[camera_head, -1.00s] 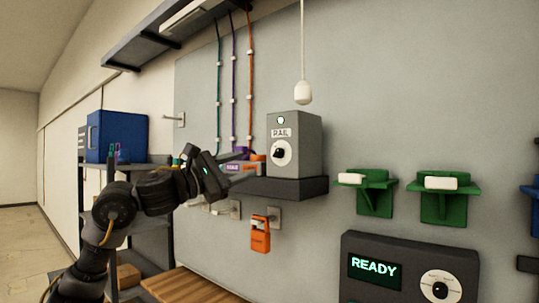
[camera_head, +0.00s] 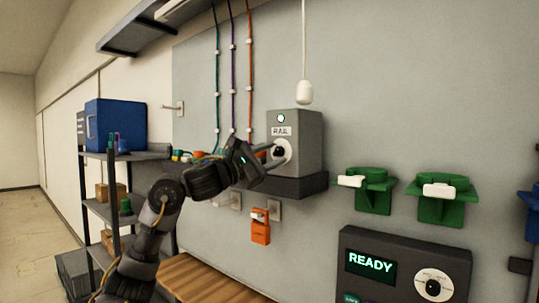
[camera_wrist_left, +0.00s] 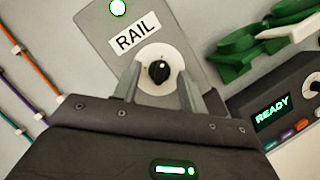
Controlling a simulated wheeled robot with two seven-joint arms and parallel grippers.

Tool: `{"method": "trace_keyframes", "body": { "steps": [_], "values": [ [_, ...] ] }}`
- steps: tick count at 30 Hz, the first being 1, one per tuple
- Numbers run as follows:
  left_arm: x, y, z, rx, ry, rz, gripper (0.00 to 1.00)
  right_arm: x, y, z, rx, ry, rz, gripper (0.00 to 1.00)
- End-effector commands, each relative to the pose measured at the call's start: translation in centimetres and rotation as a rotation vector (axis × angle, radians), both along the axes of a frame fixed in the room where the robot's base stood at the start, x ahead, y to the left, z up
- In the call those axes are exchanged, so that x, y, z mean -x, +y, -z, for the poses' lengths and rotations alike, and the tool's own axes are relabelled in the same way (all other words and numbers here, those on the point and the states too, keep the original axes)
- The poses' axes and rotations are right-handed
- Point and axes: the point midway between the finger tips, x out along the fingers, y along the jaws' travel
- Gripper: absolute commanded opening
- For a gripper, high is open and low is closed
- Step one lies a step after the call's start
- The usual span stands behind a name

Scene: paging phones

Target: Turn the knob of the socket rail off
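The grey box labelled RAIL (camera_head: 305,138) stands on a dark wall shelf (camera_head: 300,188) in the head view, with a lit green lamp (camera_head: 281,118) near its top. Its black knob (camera_head: 279,151) sits on a round white dial; in the left wrist view the knob (camera_wrist_left: 159,71) shows a small white mark on its upper part. My left gripper (camera_head: 272,158) is at the front of the box. In the left wrist view its two fingers (camera_wrist_left: 160,88) are spread, one on each side of the dial, apart from the knob. My right gripper is not in view.
A dark panel reading READY (camera_head: 405,265) with its own dial is at the lower right. Two green holders (camera_head: 445,200) with white items are on the wall. An orange device (camera_head: 260,228) hangs below the shelf. A white pull cord (camera_head: 305,92) hangs above.

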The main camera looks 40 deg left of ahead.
Motion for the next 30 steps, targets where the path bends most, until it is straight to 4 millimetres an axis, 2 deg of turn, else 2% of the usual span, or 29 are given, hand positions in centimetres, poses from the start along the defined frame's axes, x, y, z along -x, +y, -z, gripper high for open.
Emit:
{"method": "trace_keyframes", "body": {
  "steps": [1,6,9,20,30],
  "values": [
    [0.0,0.0,0.0,0.000,0.000,0.000,0.35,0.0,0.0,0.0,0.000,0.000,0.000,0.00],
    [0.0,0.0,0.0,0.000,0.000,0.000,0.13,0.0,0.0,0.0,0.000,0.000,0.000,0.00],
    [0.0,0.4,0.0,0.001,0.001,0.000,0.03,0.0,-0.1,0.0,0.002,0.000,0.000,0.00],
    [0.1,0.0,0.2,0.077,-0.003,-0.001,0.03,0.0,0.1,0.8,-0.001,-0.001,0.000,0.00],
    [0.1,-0.3,0.5,0.349,-0.009,0.000,0.03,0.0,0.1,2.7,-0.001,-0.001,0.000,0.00]
  ]
}}
